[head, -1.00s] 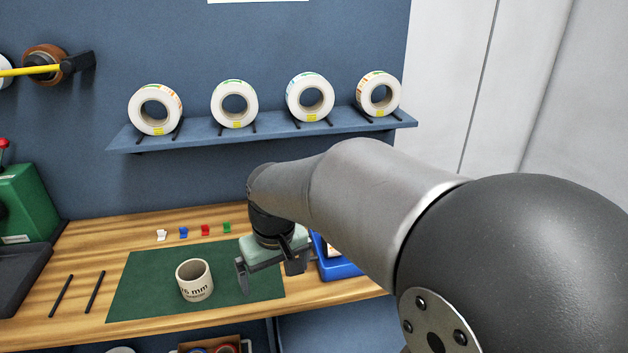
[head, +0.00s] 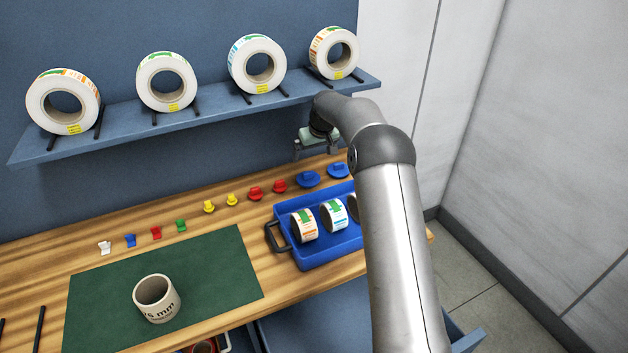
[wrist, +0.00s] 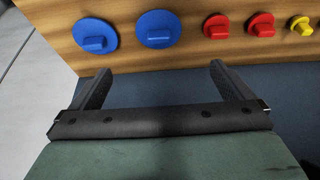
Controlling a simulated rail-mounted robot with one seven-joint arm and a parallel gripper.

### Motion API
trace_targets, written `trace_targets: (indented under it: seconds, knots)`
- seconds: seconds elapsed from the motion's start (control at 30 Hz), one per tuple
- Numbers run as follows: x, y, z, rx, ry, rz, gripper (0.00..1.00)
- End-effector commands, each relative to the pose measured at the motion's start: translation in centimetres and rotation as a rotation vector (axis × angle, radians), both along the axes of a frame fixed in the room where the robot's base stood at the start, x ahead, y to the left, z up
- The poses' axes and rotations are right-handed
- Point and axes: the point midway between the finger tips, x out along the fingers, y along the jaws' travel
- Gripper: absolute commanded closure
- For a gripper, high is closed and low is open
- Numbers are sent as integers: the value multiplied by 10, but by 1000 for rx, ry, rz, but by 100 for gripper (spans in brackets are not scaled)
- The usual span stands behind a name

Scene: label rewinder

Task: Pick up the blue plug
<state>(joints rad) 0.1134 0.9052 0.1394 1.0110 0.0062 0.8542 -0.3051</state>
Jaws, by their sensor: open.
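Two blue plugs, round discs with a raised tab, stand at the back right of the wooden bench: one (head: 307,180) and, to its right, another (head: 338,171). In the wrist view both show near the top, one at the left (wrist: 96,36) and one near the middle (wrist: 158,30). My gripper (head: 312,152) is above the back of the bench near them. Its two fingers (wrist: 162,84) are spread with nothing between them, and both plugs lie beyond the fingertips, untouched.
Red plugs (head: 267,189) and yellow plugs (head: 220,203) continue the row leftward. A blue tray (head: 318,260) with label rolls is in front. The shelf (head: 215,108) with large rolls is above. A green mat (head: 220,270) holds a core (head: 156,298).

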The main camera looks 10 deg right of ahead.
Motion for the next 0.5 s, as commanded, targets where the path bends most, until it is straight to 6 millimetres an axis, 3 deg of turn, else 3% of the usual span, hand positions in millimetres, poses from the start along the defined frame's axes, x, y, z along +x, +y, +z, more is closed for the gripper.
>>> trace_targets:
  seconds: [0.03,0.23,0.5]
  knots:
    - [4,1,-15,-1,2,0,0]
    - [20,5,-53,0,1,-1,0]
    - [29,7,-74,-1,0,0,0]
